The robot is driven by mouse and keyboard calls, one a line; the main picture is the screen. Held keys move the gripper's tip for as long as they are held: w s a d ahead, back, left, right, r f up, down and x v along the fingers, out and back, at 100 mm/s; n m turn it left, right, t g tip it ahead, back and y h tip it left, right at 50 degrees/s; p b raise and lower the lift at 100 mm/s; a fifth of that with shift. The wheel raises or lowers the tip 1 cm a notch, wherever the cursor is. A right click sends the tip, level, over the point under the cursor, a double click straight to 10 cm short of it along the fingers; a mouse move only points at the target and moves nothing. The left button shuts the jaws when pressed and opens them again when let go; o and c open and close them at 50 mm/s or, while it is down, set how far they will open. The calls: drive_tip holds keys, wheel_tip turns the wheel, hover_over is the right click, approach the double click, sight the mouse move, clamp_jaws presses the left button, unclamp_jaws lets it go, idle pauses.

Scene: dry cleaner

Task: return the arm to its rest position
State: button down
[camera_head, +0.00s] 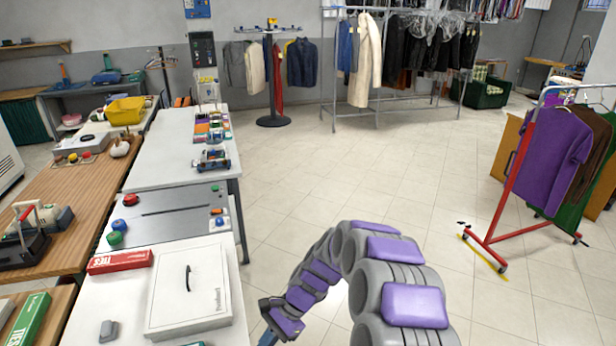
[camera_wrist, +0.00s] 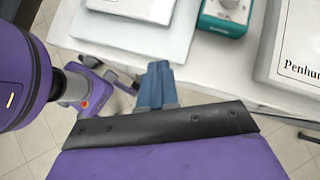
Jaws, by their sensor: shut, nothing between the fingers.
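My gripper (camera_wrist: 157,85) shows in the wrist view as two blue-grey fingers pressed together, with nothing between them. It points toward the front edge of a white table, and I cannot tell how far it is from that edge. In the head view my grey and purple arm (camera_head: 402,305) curves up from the bottom and bends down to the left, to the right of the white table (camera_head: 236,318). Only a small blue part of the gripper (camera_head: 268,340) shows there, at the bottom edge.
A white box (camera_head: 205,290), a red box (camera_head: 120,262) and a small grey object (camera_head: 108,331) are on the near white table. A teal object (camera_wrist: 224,18) lies near its edge in the wrist view. A red garment rack (camera_head: 512,190) stands right. The tiled floor between is clear.

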drive_tip(key=s+d+r+n+t+h, duration=0.3)
drive_tip(key=s+d+r+n, duration=0.5)
drive_tip(key=s+d+r, duration=0.9)
drive_tip(key=s+d+r+n+h, duration=0.1)
drive_tip(key=s+d+h, duration=0.3)
drive_tip(key=s+d, duration=0.4)
drive_tip(key=s+r, duration=0.1)
drive_tip(key=s, duration=0.2)
drive_tip(key=shift+s+r, duration=0.15)
drive_tip(key=shift+r, duration=0.05)
drive_tip(key=shift+a+r, duration=0.1)
